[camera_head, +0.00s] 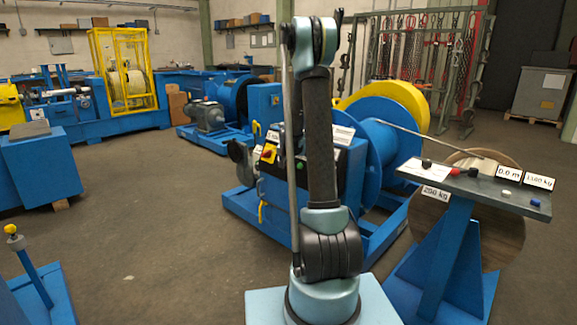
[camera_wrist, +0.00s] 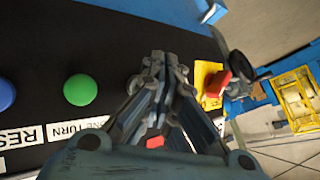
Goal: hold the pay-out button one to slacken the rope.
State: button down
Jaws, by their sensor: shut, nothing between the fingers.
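In the wrist view my gripper (camera_wrist: 160,62) is shut and empty over a black control panel (camera_wrist: 118,42). A green button (camera_wrist: 80,90) and a blue button (camera_wrist: 5,95) lie to its left. Labels partly read "ONE TURN" and "RES". A small red patch (camera_wrist: 155,142) shows between the finger links. No visible button is labelled pay-out one, and contact at the fingertips is hidden. In the head view my gripper is hidden behind my arm; the green button (camera_head: 300,164) shows. The rope (camera_head: 425,138) runs straight from the blue winch drum (camera_head: 372,140).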

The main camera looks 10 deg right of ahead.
jog(key=shift+a+r, duration=0.1)
jog(key=shift+a, duration=0.05)
jog(key=shift+s+a+r, duration=0.55)
jog(key=shift+s+a, duration=0.15)
jog(key=shift+a, duration=0.2)
jog(key=shift+s+a+r, duration=0.55)
jog(key=shift+s+a, duration=0.1)
jog(key=shift+a, duration=0.2)
jog(key=s+d+r+n+g, duration=0.15)
jog(key=s+r, duration=0.25)
jog(key=s, duration=0.9)
jog(key=s+r+n+g, duration=0.2)
jog(key=s+r, duration=0.2)
jog(key=s, duration=1)
jog(key=s+f+n+g, duration=0.1)
jog(key=s+f+n, duration=0.1)
jog(key=s, duration=1.1)
jog(key=s+f+n+g, duration=0.1)
jog(key=s+f, duration=0.4)
jog(key=s, duration=0.9)
jog(key=shift+s+f+n+g, duration=0.15)
jog(key=shift+s+n+g, duration=0.2)
jog(key=shift+n, duration=0.4)
jog(key=shift+a, duration=0.1)
